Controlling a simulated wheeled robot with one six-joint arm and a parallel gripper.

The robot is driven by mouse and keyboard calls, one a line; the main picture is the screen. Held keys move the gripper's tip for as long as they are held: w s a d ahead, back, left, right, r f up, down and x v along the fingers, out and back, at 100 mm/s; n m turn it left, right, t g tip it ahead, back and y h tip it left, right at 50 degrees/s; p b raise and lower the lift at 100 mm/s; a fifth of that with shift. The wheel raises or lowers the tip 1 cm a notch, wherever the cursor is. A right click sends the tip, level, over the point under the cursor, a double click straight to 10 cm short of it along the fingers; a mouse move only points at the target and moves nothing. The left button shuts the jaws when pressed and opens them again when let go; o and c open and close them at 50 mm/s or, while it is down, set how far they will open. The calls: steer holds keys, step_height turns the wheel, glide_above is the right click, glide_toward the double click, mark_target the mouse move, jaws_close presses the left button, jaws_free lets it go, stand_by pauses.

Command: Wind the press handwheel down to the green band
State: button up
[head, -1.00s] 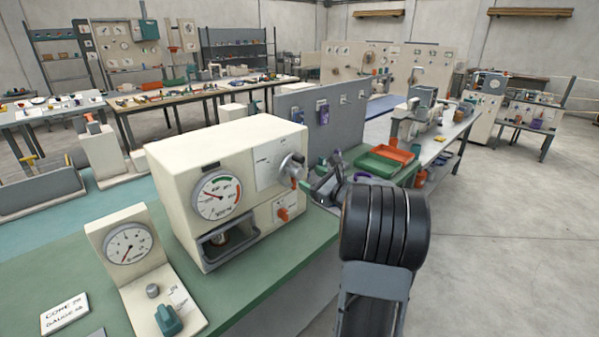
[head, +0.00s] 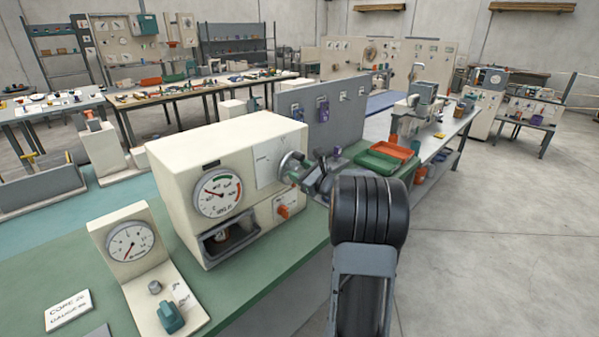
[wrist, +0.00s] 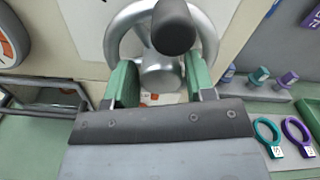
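The cream press (head: 160,155) stands on the green bench. The silver handwheel (head: 291,166) is on the press's right front. In the wrist view the handwheel (wrist: 205,35) fills the top middle, with a dark crank knob (wrist: 173,28) at its top. My gripper (wrist: 160,78) is open, its green-padded fingers apart on either side of the hub (wrist: 161,71). I cannot tell whether they touch the wheel.
An orange knob (head: 283,211) sits below the handwheel. A smaller gauge stand (head: 130,240) is at the front left. A grey panel (head: 300,112) and green and orange trays (head: 385,155) lie behind and to the right. The floor at right is clear.

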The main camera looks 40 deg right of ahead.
steer(key=c, duration=0.6)
steer(key=m+p, duration=0.1)
steer(key=m, duration=0.3)
steer(key=shift+p, duration=0.35)
steer(key=shift+d+m+p, duration=0.1)
steer(key=shift+m+p, duration=0.25)
steer(key=shift+m, duration=0.45)
steer(key=o, duration=0.9)
steer(key=shift+o, duration=0.2)
